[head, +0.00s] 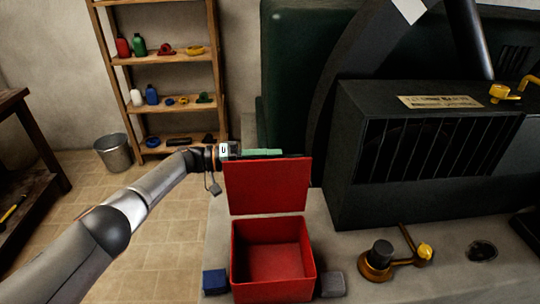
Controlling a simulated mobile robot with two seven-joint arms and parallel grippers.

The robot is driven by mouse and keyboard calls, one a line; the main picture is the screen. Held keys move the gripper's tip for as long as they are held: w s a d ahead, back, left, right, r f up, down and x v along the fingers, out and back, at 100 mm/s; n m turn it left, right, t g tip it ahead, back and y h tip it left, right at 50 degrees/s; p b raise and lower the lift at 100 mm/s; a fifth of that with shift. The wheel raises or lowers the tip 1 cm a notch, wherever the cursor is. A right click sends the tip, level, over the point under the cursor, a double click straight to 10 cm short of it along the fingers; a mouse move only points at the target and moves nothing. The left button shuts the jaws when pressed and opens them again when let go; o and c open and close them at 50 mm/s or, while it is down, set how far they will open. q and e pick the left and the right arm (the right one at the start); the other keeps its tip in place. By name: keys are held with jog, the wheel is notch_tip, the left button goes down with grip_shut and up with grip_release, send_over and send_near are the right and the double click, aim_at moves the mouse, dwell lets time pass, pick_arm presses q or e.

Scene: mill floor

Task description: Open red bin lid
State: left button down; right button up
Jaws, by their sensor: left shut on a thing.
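The red bin (271,288) stands on a grey stone ledge, and its inside shows empty. Its red lid (266,187) is raised and stands roughly upright at the back of the bin, its broad face toward me. My left gripper (256,153) is at the lid's top edge, shut on the lid. A pale green strip shows along that edge beside the gripper. The fingertips are partly hidden behind the lid. My right gripper is not in view.
A blue block (215,281) and a grey block (333,285) flank the bin. A dark machine (425,150) fills the right, with a brass fitting (378,262) on the ledge before it. A wooden shelf (165,60) and metal bucket (114,153) stand behind left.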

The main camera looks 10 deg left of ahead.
pick_arm(q)
jog(key=c, duration=0.8)
grip_release()
jog(key=shift+f, duration=0.15)
jog(key=shift+c, duration=0.2)
jog(key=b+v, duration=0.1)
jog(key=v, duration=1.1)
jog(key=shift+a, duration=0.25)
jog(key=shift+s, duration=0.1)
